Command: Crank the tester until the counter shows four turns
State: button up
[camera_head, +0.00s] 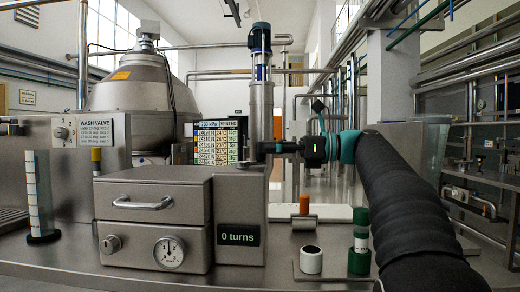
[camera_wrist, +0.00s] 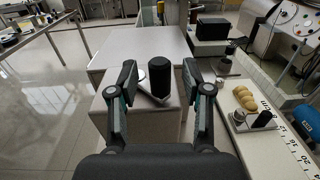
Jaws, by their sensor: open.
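The tester is a grey metal box (camera_head: 240,190) with a counter display (camera_head: 234,235) reading "0 turns". In the wrist view, its pale housing (camera_wrist: 112,62) lies ahead of my gripper. A black cylindrical crank knob (camera_wrist: 160,77) stands on a short silver crank arm (camera_wrist: 150,97) there. My gripper (camera_wrist: 158,84) is open, with one finger on each side of the knob and a visible gap on both sides. In the head view, my gripper (camera_head: 268,148) is at the tester's upper right. The crank is hard to make out there.
The tester's front has a drawer handle (camera_head: 143,203), a dial (camera_head: 169,252) and a knob (camera_head: 110,244). A striped column (camera_head: 39,195) stands left. A white-sided jar (camera_head: 311,260), a green-capped jar (camera_head: 360,230) and an orange-topped cylinder (camera_head: 304,205) stand right of the tester.

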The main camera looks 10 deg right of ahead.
jog(key=shift+x, duration=1.05)
grip_shut()
jog(key=shift+s+t, duration=0.1)
jog(key=shift+t, duration=0.2)
